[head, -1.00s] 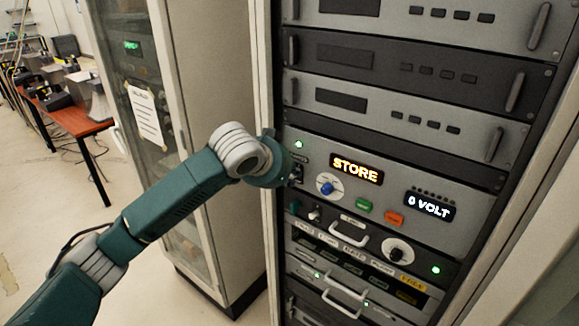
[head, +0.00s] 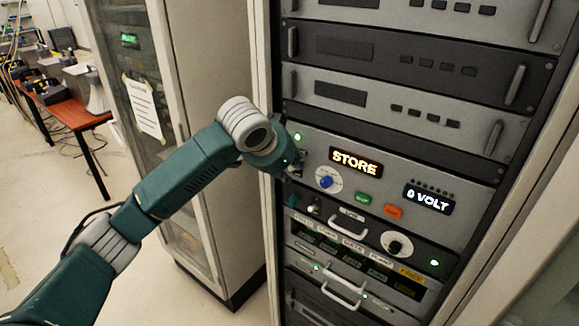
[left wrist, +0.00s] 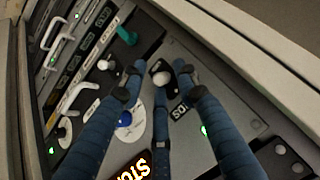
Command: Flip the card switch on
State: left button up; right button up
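The card panel's small toggle (head: 313,207), on a dark strip below the STORE panel, looks like the card switch, but its label is too small to read. A pale-knobbed toggle also shows in the left wrist view (left wrist: 107,64), beside the left finger. My left gripper (head: 291,170) is at the left edge of the STORE panel and hides part of it. In the left wrist view my left gripper (left wrist: 160,79) has its fingers spread around another pale round switch knob (left wrist: 163,79) on a black plate; contact cannot be told. My right gripper is out of view.
The blue knob (head: 326,182), green button (head: 363,198) and orange button (head: 393,212) sit close right of my gripper. Handles (head: 345,222) stick out below. A teal part (left wrist: 126,36) stands near the fingers. A cabinet (head: 205,120) stands left of the rack.

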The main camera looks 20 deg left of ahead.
pick_arm(q)
jog(key=shift+r, duration=0.15)
jog(key=shift+s+r, duration=0.15)
jog(key=shift+r, duration=0.05)
jog(key=v, duration=0.7)
jog(key=shift+s, duration=0.15)
